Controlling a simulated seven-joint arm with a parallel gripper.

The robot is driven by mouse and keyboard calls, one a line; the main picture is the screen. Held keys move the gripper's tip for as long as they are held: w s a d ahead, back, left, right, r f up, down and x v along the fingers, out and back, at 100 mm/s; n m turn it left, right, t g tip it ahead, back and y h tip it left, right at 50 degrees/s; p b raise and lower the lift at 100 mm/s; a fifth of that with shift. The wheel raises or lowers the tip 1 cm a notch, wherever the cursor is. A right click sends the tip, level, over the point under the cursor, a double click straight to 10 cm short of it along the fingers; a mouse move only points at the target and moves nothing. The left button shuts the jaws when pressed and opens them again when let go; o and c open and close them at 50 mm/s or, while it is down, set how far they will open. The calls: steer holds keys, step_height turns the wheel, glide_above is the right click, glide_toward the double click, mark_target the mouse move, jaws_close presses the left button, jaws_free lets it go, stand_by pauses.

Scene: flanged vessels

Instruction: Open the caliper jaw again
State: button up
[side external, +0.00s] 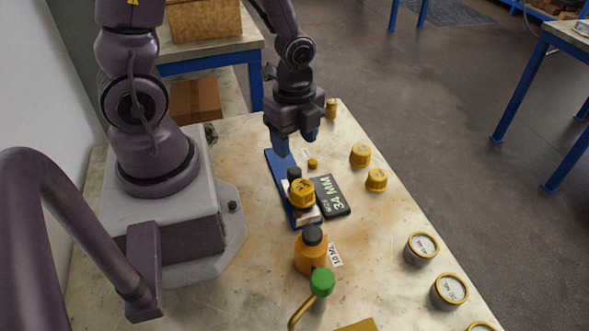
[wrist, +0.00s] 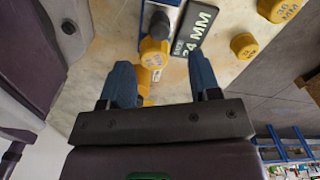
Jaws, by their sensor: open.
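The caliper is a blue bar (side external: 275,169) lying on the bench, with a black knob (side external: 294,173) on it. A yellow flanged piece (side external: 302,193) sits at its near end, by a pale block. A dark display (side external: 331,195) beside it reads 34 MM, and it also shows in the wrist view (wrist: 195,27). My gripper (side external: 296,145) is open, with its blue fingers pointing down above the far end of the bar. In the wrist view my gripper's fingers (wrist: 162,78) are apart. The black knob (wrist: 160,25) and yellow piece (wrist: 153,52) appear beyond them. I see nothing gripped.
A small yellow knob (side external: 312,163) lies near the bar. Yellow caps (side external: 360,155) (side external: 376,179) stand to the right. Round gauges (side external: 421,248) (side external: 449,291) line the right edge. An orange vessel (side external: 311,250) and a green-knobbed lever (side external: 322,281) stand in front.

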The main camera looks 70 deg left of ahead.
mark_target(294, 170)
step_height(294, 170, down, 8)
steer(key=shift+f, duration=0.25)
steer(key=shift+c, duration=0.5)
